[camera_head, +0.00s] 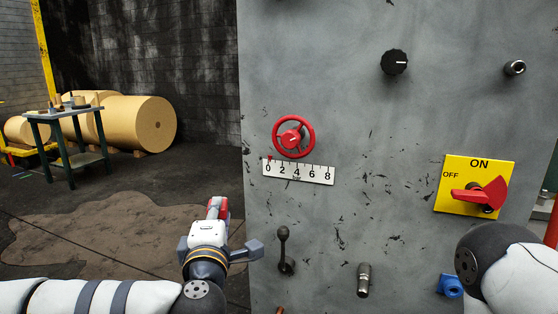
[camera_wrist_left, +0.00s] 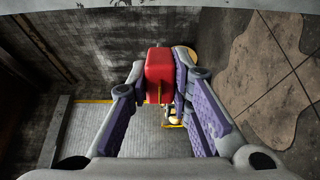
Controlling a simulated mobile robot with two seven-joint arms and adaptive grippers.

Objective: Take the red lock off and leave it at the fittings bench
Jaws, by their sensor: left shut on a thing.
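The red lock (camera_wrist_left: 158,68) is clamped between the fingertips of my left gripper (camera_wrist_left: 160,75), clear of any surface. In the head view its red body shows at the far end of my left gripper (camera_head: 214,212), left of the grey panel's edge. A dark green bench (camera_head: 73,113) with small things on top stands at the back left, well away from the gripper; it may be the fittings bench. My right arm shows at the lower right, but its gripper is not visible. The red switch handle (camera_head: 482,195) on its yellow ON/OFF plate (camera_head: 450,178) carries no lock that I can see.
The grey panel (camera_head: 350,120) fills the right, with a red handwheel (camera_head: 293,137), a scale (camera_head: 299,171), a black knob (camera_head: 394,62) and a lever (camera_head: 284,250) sticking out. Large tan rolls (camera_head: 142,123) lie behind the bench. The floor between is open, with a brown stain (camera_head: 90,235).

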